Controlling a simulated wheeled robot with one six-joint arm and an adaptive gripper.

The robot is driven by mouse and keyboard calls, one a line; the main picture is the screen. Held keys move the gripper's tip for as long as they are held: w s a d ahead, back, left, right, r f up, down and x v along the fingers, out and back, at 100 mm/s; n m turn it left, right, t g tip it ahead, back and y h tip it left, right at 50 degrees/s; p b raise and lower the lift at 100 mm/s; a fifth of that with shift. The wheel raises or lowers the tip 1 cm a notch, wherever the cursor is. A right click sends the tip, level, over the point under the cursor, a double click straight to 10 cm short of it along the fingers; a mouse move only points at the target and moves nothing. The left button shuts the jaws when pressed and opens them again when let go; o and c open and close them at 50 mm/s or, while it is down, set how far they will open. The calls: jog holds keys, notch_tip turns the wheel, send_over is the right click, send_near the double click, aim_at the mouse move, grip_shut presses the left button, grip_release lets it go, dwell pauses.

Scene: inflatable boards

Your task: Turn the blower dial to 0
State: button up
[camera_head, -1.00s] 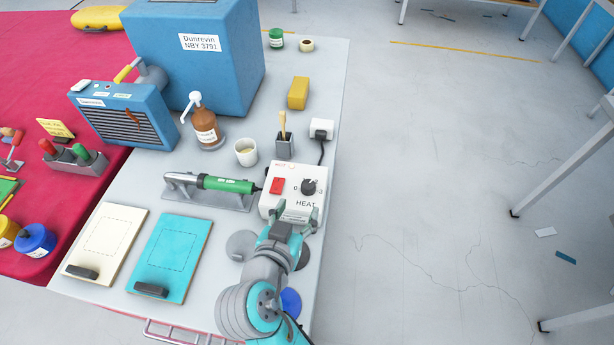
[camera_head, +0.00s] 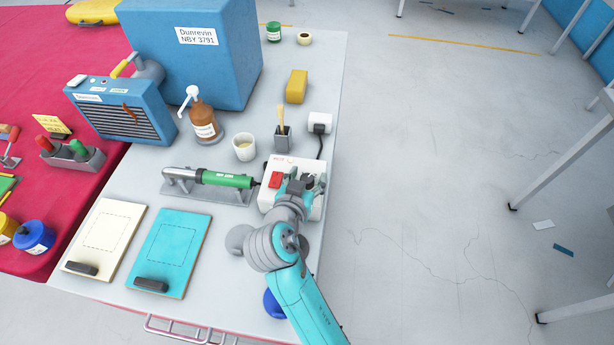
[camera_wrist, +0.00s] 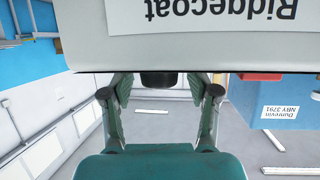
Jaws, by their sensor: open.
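The white control box (camera_head: 280,208) stands on the grey table, joined by a cord to the green hot-air tool (camera_head: 228,181). It carries a red switch (camera_head: 275,180). In the earlier head view, its dark dial is beside the switch above the word HEAT. Now my gripper (camera_head: 301,184) is over the box and covers the dial there. In the wrist view, a dark round knob (camera_wrist: 158,80) shows between the spread fingertips of my open gripper (camera_wrist: 158,92), below the pale box wall with an upside-down label. Contact and the dial's pointer cannot be seen.
A white socket block (camera_head: 319,123), a dark holder (camera_head: 283,138), a white cup (camera_head: 244,147) and a brown pump bottle (camera_head: 203,127) stand behind the box. A turquoise board (camera_head: 178,240) lies to the left. The floor at right is clear near the table.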

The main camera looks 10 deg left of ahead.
grip_shut()
